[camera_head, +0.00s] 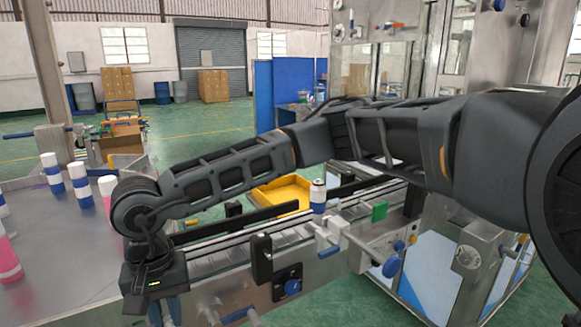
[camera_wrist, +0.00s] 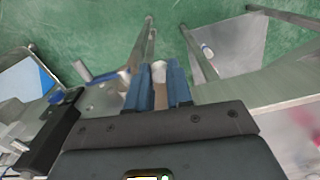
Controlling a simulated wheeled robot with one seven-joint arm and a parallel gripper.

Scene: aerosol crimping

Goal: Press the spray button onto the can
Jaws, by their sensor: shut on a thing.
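My gripper (camera_wrist: 160,82) has its two blue fingers shut on a small white piece, which looks like the spray button (camera_wrist: 159,72). In the head view my gripper (camera_head: 165,312) points down at the bottom left, in front of the conveyor, and what it holds is hidden there. The can (camera_head: 318,198), blue and white with a dark rim at its top, stands upright on the conveyor near the middle of the head view. My gripper is well to the left of this can and apart from it.
The conveyor (camera_head: 215,260) has black rails and a dark block (camera_head: 261,258) on its near side. Several capped bottles stand on the table (camera_head: 60,255) at left. A yellow bin (camera_head: 275,195) sits behind the conveyor. Blue knobs (camera_head: 391,267) stick out at right.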

